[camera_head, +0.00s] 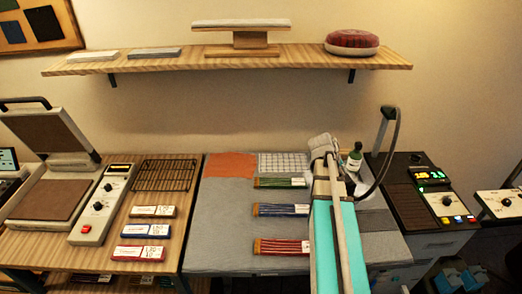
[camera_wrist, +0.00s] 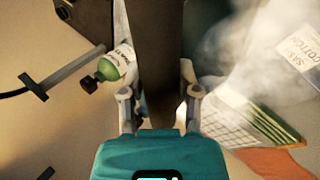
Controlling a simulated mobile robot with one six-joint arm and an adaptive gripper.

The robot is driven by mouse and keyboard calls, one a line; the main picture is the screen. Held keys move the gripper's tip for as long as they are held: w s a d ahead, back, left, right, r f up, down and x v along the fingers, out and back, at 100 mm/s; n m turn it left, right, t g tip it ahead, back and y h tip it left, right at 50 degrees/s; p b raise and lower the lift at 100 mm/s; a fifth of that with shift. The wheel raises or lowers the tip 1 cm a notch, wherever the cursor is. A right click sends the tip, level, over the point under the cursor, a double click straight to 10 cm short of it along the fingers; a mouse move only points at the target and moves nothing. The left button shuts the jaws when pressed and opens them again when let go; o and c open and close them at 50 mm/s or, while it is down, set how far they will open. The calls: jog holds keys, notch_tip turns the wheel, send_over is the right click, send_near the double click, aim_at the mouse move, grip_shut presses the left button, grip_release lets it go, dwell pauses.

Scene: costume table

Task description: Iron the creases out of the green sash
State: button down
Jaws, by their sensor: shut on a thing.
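The green sash (camera_head: 281,183) lies flat on the grey-covered table, with a pale label at its right end. Its striped green end (camera_wrist: 268,125) also shows at the right of the wrist view, beside white steam. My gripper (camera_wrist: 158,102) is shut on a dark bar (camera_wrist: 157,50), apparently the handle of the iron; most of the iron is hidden. In the head view my gripper (camera_head: 322,147) is right of the sash and beyond it, near the bottle. Whether the iron touches anything is hidden. Creases in the sash are too small to tell.
A blue sash (camera_head: 280,210) and a red sash (camera_head: 281,247) lie nearer. A checked cloth (camera_head: 283,163) and an orange cloth (camera_head: 230,164) lie behind. A green bottle (camera_head: 354,161) and the control station (camera_head: 425,190) with its hose stand right. A shelf (camera_head: 230,60) is above.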

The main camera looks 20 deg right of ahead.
jog(key=w+a+r+m+g+p, duration=0.1)
jog(key=w+a+m, duration=0.3)
jog(key=w+a, duration=1.7)
jog(key=a+g, duration=0.1)
jog(key=a, duration=0.2)
jog(key=shift+a+g, duration=0.2)
jog(key=shift+g, duration=0.1)
